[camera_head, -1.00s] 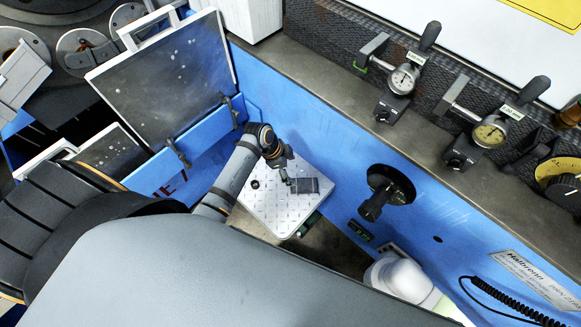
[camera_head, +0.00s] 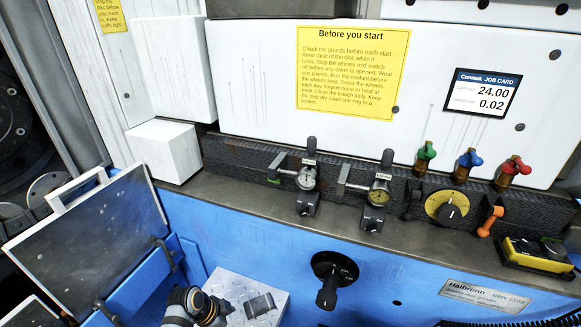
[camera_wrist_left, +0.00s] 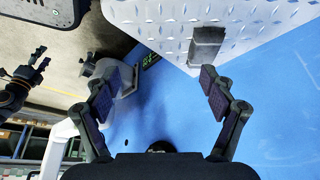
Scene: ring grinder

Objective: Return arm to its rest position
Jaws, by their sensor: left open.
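My left arm shows at the bottom of the head view, its wrist joint low beside the silver tread plate (camera_head: 226,284). Its fingertips are not clear there. In the left wrist view my left gripper (camera_wrist_left: 160,90) is open, with its two dark fingers well apart and nothing between them. The tread plate (camera_wrist_left: 260,25) lies above the right finger, with a dark grey block (camera_wrist_left: 206,45) on it. The block (camera_head: 260,305) also shows in the head view. A dark jointed part at the left edge of the wrist view appears to be my right gripper (camera_wrist_left: 28,78); its jaw state is unclear.
A blue wall (camera_head: 420,300) carries a black handwheel (camera_head: 333,272). Above it, two dial gauges (camera_head: 306,178) (camera_head: 378,192), coloured valves (camera_head: 466,165) and a yellow dial (camera_head: 446,207) line the ledge. A hinged grey cover (camera_head: 90,245) stands open at left.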

